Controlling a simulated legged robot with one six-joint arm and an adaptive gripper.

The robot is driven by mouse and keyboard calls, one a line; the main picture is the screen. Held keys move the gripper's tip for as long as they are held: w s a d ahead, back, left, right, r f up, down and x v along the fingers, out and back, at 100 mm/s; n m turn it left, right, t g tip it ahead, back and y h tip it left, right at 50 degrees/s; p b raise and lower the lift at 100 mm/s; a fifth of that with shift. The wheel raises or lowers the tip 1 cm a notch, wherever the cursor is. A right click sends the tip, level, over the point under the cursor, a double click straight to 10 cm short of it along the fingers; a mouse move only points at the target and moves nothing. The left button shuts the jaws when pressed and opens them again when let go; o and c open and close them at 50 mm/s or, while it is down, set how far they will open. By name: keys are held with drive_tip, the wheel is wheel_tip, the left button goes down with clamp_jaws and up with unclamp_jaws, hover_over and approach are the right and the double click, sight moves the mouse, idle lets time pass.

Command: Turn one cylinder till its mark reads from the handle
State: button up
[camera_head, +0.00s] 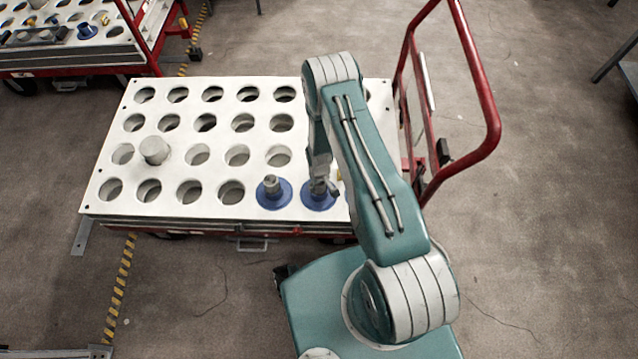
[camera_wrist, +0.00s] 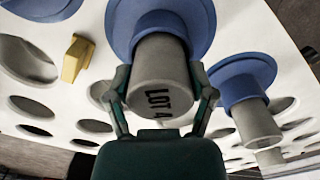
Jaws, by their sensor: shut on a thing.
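A grey cylinder (camera_wrist: 158,70) in a round blue flange (camera_wrist: 201,22) fills the middle of the wrist view. Its end towards the camera bears the dark mark "LOT 4", upright and slightly tilted in that view. My gripper (camera_wrist: 160,97) is shut on this cylinder, one finger on each side. In the head view my gripper (camera_head: 321,187) is over the blue flange (camera_head: 318,202) in the front row, and the mark cannot be read there. The red handle (camera_head: 484,95) rises at the right end of the cart.
A second cylinder in a blue flange (camera_head: 273,190) stands just left of my gripper. A plain grey cylinder (camera_head: 154,150) stands further left on the white holed top (camera_head: 112,170). The wrist view shows a yellow block (camera_wrist: 76,58). Another loaded cart (camera_head: 70,55) is at the upper left.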

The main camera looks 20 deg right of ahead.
drive_tip(key=shift+m, duration=0.7)
drive_tip(key=shift+m, duration=1.5)
drive_tip(key=m, duration=0.3)
drive_tip(key=o, duration=1.3)
drive_tip(key=shift+c, duration=0.2)
drive_tip(key=shift+r, duration=0.1)
wheel_tip(320, 180, up, 12)
drive_tip(key=shift+f, duration=0.15)
